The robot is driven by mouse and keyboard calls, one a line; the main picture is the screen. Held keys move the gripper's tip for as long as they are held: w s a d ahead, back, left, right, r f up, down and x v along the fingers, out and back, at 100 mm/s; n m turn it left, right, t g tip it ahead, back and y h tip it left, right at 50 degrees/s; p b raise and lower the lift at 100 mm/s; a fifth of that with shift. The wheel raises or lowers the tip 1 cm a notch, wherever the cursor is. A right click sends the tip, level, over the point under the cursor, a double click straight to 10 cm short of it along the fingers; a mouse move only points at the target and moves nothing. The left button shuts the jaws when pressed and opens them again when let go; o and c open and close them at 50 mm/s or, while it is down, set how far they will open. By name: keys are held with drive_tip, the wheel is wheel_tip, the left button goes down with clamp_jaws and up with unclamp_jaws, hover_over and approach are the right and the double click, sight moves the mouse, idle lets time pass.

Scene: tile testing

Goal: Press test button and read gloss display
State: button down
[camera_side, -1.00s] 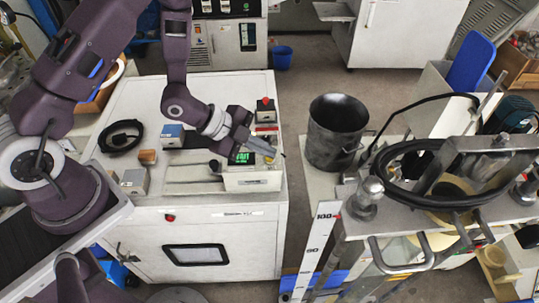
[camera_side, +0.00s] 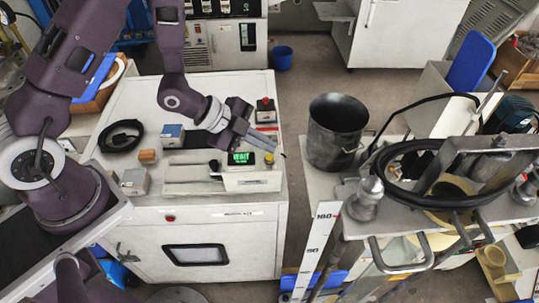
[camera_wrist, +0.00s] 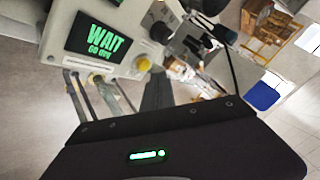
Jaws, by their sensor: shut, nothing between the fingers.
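The gloss tester (camera_side: 252,182) is a pale box on the white cabinet. Its lit display (camera_side: 241,158) reads "WAIT" in green on black; in the wrist view the display (camera_wrist: 97,37) has a smaller second line I cannot read surely. A yellow round button (camera_side: 269,161) sits right of the display and also shows in the wrist view (camera_wrist: 143,64). My gripper (camera_side: 271,148) is shut and empty, its tips above the button in the side view. In the wrist view its dark fingers (camera_wrist: 157,92) point toward the panel, beside the button; contact does not show.
A small box with a red top (camera_side: 265,106) stands behind my gripper. A black cable coil (camera_side: 121,136), a blue-topped box (camera_side: 172,133) and a grey block (camera_side: 135,181) lie left on the white cabinet (camera_side: 215,211). A dark metal pot (camera_side: 336,135) stands to the right.

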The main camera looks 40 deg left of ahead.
sight(265, 160)
wheel_tip(265, 160, up, 5)
drive_tip(key=shift+f, duration=0.15)
idle(0.7)
drive_tip(key=s+a+r+n+t+y, duration=0.1)
drive_tip(key=a+r+n+y, duration=0.25)
drive_tip(key=r, duration=0.35)
drive_tip(key=s+a+r+n+y, duration=0.1)
drive_tip(key=a+r+n+y, duration=0.25)
drive_tip(key=a+r, duration=0.2)
drive_tip(key=s+r+n+g, duration=0.1)
drive_tip(key=s+r+n, duration=0.1)
drive_tip(key=s, duration=0.5)
drive_tip(key=s+d+r+n, duration=0.1)
drive_tip(key=s+r+n, duration=0.2)
drive_tip(key=s, duration=0.4)
drive_tip(key=s+d+r+n+g+h, duration=0.1)
drive_tip(key=s+r+n, duration=0.1)
drive_tip(key=s+n, duration=0.2)
drive_tip(key=s, duration=0.2)
drive_tip(key=shift+s+d+r+n+g, duration=0.25)
drive_tip(key=shift+s+r+n+g, duration=0.05)
drive_tip(key=shift+s+r+n, duration=0.1)
